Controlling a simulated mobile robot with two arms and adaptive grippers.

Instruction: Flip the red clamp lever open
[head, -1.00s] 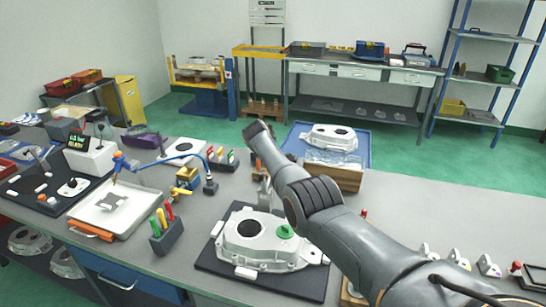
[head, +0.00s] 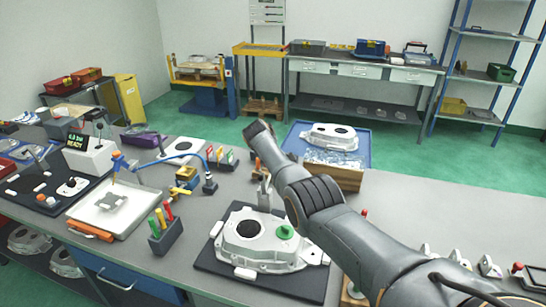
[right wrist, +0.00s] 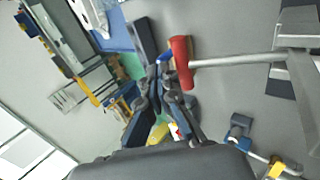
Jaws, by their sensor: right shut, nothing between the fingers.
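The red clamp lever (right wrist: 181,62) shows in the right wrist view as a red grip on the end of a bare metal bar (right wrist: 235,60) that runs off to the right. My right gripper (right wrist: 163,82) is shut and empty, its fingertips just to the left of and below the red grip. I cannot tell whether they touch it. In the head view my right arm hides the gripper, and the red grip cannot be made out there. My left gripper is not in view.
A cup of coloured-handled tools (head: 165,237) and a white tray (head: 82,217) stand left of the casting. A blue tray (head: 294,138) with another casting (head: 330,137) is behind my right arm. The bench right of the arm has a clear stretch.

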